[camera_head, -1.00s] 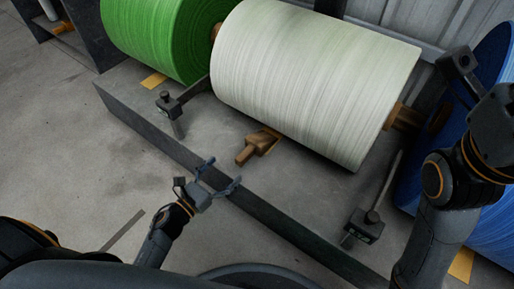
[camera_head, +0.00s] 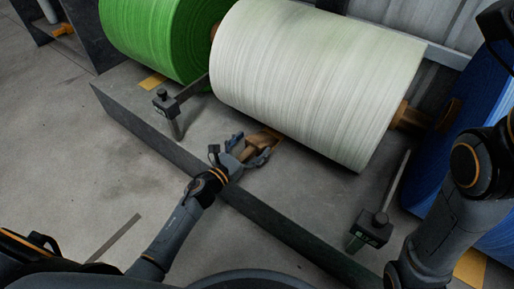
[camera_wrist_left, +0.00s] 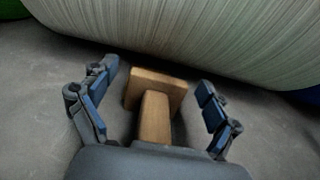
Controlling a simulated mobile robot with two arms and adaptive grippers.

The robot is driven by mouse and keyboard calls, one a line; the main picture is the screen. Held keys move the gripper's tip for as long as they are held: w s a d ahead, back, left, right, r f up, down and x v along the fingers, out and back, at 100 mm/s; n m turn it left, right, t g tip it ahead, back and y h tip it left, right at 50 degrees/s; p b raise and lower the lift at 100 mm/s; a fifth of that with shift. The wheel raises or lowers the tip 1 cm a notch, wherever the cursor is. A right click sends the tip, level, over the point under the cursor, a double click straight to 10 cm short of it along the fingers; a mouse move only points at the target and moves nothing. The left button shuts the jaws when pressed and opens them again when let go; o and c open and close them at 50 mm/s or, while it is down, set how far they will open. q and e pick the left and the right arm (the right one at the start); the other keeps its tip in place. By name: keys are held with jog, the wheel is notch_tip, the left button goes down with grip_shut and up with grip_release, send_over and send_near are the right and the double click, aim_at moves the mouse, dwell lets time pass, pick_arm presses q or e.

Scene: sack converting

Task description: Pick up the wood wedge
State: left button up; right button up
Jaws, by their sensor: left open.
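The wood wedge (camera_head: 258,144) is a brown block with a handle, lying on the grey platform against the underside of the white roll (camera_head: 315,80). In the left wrist view the wedge (camera_wrist_left: 156,92) sits between the fingers, its handle pointing toward the palm. My left gripper (camera_head: 250,146) is open around the wedge, and in the left wrist view the fingers (camera_wrist_left: 153,95) stand apart from it on both sides. In the head view the gripper hides part of the wedge. My right arm is at the right edge, and its gripper is not seen.
A green roll (camera_head: 165,35) stands at the upper left and a blue roll (camera_head: 440,165) at the right. Dark posts stand on the platform at the left (camera_head: 168,105) and right (camera_head: 372,225). The platform's raised front edge (camera_head: 160,140) runs below my left arm.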

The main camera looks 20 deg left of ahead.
pick_arm(q)
jog(key=c, duration=1.4)
jog(key=shift+c, duration=0.2)
jog(key=shift+r, duration=0.15)
